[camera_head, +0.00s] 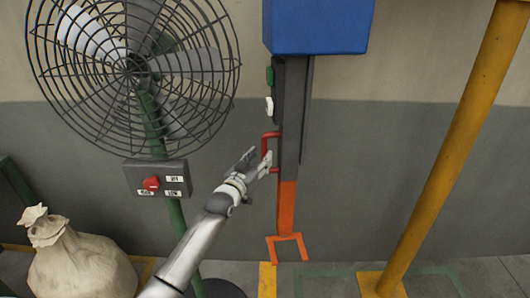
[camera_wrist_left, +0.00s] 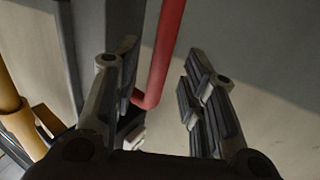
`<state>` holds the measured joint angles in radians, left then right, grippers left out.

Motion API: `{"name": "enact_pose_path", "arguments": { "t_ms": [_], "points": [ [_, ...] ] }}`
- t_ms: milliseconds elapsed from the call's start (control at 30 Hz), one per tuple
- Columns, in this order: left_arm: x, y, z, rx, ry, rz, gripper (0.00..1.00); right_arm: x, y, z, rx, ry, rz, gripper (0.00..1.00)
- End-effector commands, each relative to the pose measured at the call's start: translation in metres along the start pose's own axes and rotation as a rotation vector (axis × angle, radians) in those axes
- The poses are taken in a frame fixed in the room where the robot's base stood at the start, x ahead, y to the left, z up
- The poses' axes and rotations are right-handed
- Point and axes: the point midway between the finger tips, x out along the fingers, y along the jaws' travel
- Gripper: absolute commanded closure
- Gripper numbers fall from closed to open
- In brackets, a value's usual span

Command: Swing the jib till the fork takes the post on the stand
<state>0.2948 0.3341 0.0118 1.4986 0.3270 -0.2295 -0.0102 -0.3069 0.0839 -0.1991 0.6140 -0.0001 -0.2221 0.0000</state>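The jib (camera_head: 291,130) is a dark grey beam with an orange lower part, below a blue box (camera_head: 318,26). An orange fork (camera_head: 287,248) shows at its lower end, with two prongs pointing down the picture. A red handle (camera_head: 265,148) sticks out from the beam's left side; it also shows in the left wrist view (camera_wrist_left: 166,50). My left gripper (camera_head: 257,162) is at this handle with its fingers apart. In the left wrist view the red bar runs between the open fingers (camera_wrist_left: 160,85), nearer the left one. I cannot clearly make out the post on its stand.
A caged fan (camera_head: 133,62) on a green pole stands at left, with a control box (camera_head: 157,178) on the pole. A tied sack (camera_head: 80,262) sits lower left. A thick yellow pole (camera_head: 452,150) rises at right from a yellow base. Floor between beam and pole looks clear.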

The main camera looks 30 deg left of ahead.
Motion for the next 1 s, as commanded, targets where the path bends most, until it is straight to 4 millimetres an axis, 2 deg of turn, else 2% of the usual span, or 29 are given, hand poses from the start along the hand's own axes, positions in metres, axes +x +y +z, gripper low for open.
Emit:
{"name": "enact_pose_path", "arguments": {
  "t_ms": [100,300,767,1000],
  "points": [
    [0.017,-0.001,-0.001,0.000,0.000,-0.001,0.61,-0.001,0.001,-0.010,0.000,0.015,0.001,0.60],
    [0.035,0.000,0.000,0.000,-0.001,-0.001,0.61,-0.001,0.002,-0.014,0.000,0.023,0.002,0.60],
    [0.042,0.000,0.000,0.001,-0.001,0.000,0.61,0.000,-0.006,-0.011,0.003,0.018,-0.006,0.60],
    [0.042,0.000,0.000,0.001,-0.001,0.000,0.91,-0.001,-0.006,-0.010,0.002,0.015,-0.007,0.60]
  ]
}}
